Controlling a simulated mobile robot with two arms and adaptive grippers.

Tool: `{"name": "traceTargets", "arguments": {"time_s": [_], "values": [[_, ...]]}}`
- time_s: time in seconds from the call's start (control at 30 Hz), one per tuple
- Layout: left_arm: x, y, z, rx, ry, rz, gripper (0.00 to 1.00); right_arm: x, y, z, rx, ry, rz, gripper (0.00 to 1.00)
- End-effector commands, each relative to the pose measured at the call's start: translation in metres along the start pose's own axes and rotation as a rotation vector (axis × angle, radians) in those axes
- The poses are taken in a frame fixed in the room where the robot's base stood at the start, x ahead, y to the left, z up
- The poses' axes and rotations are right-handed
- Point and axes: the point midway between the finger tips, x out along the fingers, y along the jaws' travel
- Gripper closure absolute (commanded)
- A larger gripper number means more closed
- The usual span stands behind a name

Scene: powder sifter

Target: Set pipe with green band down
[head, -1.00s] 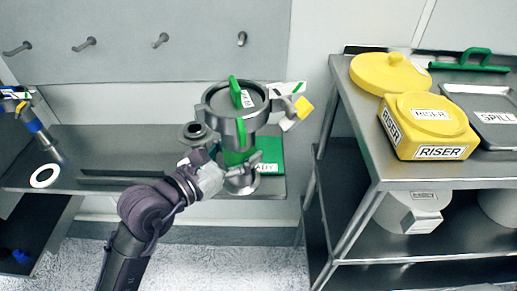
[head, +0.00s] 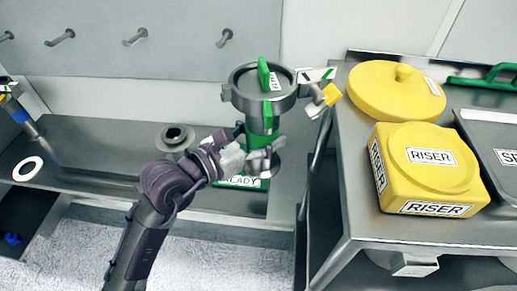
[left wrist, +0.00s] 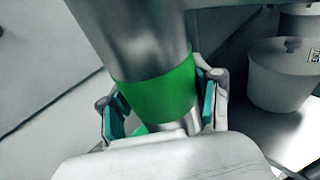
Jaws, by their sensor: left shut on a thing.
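The pipe with the green band (head: 262,100) is a silver metal piece with a wide clamped top, a green handle and a label. Its green band also shows in the left wrist view (left wrist: 158,95), with bare metal above and below. My left gripper (head: 258,160) is shut around the pipe at the band, a finger on each side. The pipe looks roughly upright, above or in front of the green mat marked READY (head: 240,183). Its lower end is partly hidden by the gripper. My right gripper is not in view.
A grey flanged piece (head: 175,139) stands on the grey shelf (head: 90,140), with a white ring (head: 27,168) further left. At right, a metal table (head: 400,232) holds a yellow RISER box (head: 428,157) and a yellow lid (head: 395,92), close to the pipe's clamp.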

Motion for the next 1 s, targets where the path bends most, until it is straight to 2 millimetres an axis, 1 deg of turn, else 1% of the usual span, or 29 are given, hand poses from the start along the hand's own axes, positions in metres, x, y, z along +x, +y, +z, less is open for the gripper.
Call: {"name": "traceTargets", "arguments": {"time_s": [0.03,0.17,0.27,0.53,0.7,0.83,0.93,1.0], "values": [[-0.001,0.0,0.004,0.002,-0.009,0.001,1.0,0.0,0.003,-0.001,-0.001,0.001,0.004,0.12],[0.002,0.008,-0.001,0.004,-0.007,0.002,1.0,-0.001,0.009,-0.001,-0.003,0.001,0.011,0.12],[0.007,0.023,-0.009,0.003,-0.006,0.004,1.0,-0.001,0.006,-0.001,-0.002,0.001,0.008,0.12],[0.025,0.075,-0.04,0.002,-0.006,0.006,1.0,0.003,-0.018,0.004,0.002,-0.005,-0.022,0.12],[0.034,0.1,-0.055,0.002,-0.007,0.003,1.0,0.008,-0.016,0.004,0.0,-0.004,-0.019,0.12],[0.038,0.11,-0.061,0.003,-0.009,0.002,1.0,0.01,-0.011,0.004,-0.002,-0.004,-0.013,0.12],[0.039,0.113,-0.063,0.001,-0.009,0.002,1.0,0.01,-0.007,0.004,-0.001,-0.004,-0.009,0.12],[0.039,0.114,-0.069,0.0,-0.008,0.002,1.0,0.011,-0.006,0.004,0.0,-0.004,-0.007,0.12]]}}
